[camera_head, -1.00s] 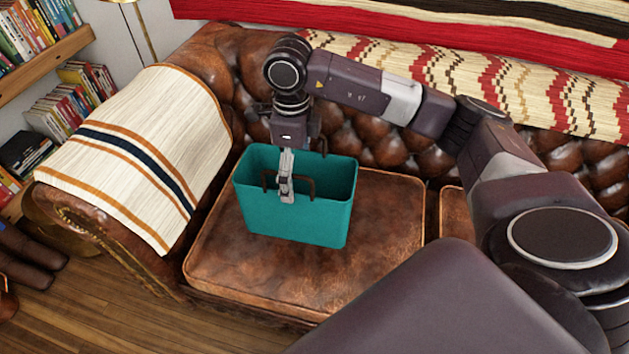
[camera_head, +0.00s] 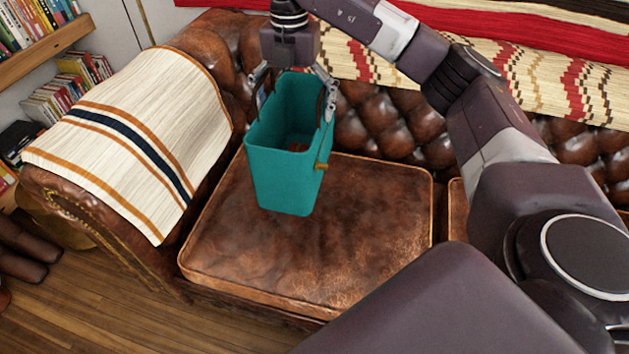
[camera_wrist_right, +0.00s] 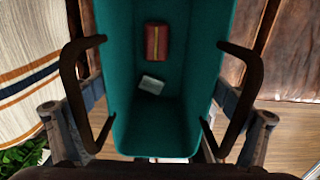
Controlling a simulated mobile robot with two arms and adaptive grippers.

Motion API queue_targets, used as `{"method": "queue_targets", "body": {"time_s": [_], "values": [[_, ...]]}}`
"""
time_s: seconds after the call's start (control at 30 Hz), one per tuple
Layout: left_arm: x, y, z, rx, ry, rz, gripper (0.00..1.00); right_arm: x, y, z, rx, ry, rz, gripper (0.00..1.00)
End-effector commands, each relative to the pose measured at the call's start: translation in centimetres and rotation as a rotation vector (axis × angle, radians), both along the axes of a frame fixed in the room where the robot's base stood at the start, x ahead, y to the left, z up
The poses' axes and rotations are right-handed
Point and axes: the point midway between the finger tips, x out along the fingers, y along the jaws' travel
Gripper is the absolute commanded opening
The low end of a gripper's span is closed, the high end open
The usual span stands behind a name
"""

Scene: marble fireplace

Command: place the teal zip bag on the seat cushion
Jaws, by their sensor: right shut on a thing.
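The teal zip bag (camera_head: 290,178) is an open-topped, box-shaped bag with dark handles, over the left seat cushion (camera_head: 350,250) of the brown leather sofa. It is upright, and I cannot tell whether its base touches the cushion. My right gripper (camera_head: 294,98) comes from above with its fingers spread wide on opposite sides of the bag, shut on it. In the right wrist view I look down into the bag (camera_wrist_right: 130,60), with a finger and a handle at each side. My left gripper is not in view.
A striped cream blanket (camera_head: 140,140) covers the sofa arm at left. Inside the bag lie a red item with a yellow band (camera_wrist_right: 157,42) and a small white item (camera_wrist_right: 151,84). The cushion's front and right are bare. Bookshelves (camera_head: 45,62) stand at far left.

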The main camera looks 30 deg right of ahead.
Motion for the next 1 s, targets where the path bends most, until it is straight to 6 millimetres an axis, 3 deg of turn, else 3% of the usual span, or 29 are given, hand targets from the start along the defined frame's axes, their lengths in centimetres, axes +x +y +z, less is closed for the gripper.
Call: {"method": "queue_targets", "body": {"time_s": [0.17,0.53,1.0], "values": [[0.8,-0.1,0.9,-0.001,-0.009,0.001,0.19,-0.1,-0.1,-3.3,-0.002,0.004,-0.012,0.47],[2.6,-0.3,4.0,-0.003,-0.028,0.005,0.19,-0.1,0.0,-12.8,0.0,0.003,-0.01,0.47],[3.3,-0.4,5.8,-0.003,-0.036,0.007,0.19,0.0,0.0,-17.8,-0.001,0.002,-0.009,0.47]]}}
